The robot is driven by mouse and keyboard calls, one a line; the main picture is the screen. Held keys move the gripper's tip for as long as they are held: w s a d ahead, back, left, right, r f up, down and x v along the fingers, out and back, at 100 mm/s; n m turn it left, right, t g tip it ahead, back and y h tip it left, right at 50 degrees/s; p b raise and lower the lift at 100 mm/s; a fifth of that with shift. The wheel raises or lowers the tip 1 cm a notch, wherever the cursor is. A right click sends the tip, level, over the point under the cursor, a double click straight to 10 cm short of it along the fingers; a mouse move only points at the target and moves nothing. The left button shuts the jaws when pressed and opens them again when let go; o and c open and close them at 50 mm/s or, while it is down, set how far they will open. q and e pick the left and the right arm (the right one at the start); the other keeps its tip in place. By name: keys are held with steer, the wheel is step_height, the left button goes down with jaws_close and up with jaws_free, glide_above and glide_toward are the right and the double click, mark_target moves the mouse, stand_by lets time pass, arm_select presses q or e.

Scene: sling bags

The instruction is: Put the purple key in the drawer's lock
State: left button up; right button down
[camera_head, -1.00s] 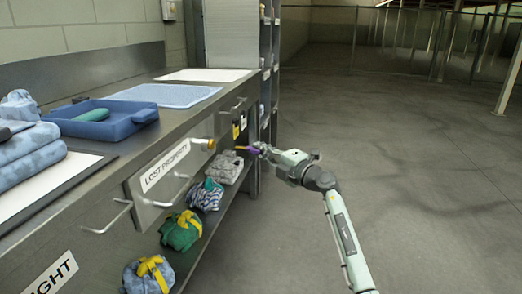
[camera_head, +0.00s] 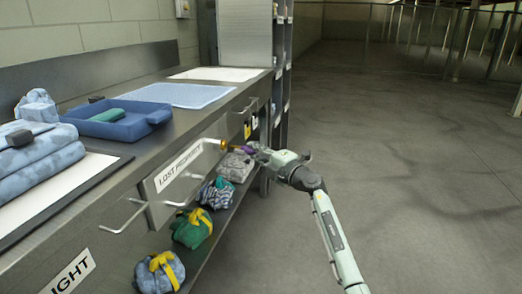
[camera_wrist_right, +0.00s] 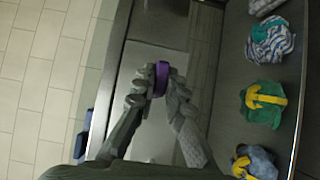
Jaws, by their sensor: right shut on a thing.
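The purple key (camera_wrist_right: 161,78) is held between the fingertips of my right gripper (camera_wrist_right: 158,90). In the head view the purple key head (camera_head: 249,150) shows at the tip of my right gripper (camera_head: 254,149), pointing left. My left gripper is not in view.
The bench top holds a blue tray (camera_head: 150,119), folded blue cloths (camera_head: 40,160) and a light blue mat (camera_head: 190,95). Several rolled sling bags (camera_head: 192,229) lie on the shelf below. A metal rack (camera_head: 282,70) stands behind. The floor at right is clear.

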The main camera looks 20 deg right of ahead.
mark_target(246, 151)
steer(key=shift+w+a, duration=0.1)
steer(key=shift+a, duration=0.05)
stand_by(0.7)
steer(key=shift+p, duration=0.45)
steer(key=shift+p, duration=0.8)
stand_by(0.7)
steer(key=shift+w+a+p, duration=0.2)
steer(key=shift+w+a, duration=0.35)
steer(key=shift+a, duration=0.3)
steer(key=shift+w+a+p, duration=0.15)
steer(key=shift+w+a, duration=0.4)
steer(key=shift+a, duration=0.25)
steer(key=c, duration=1.5)
jaws_free()
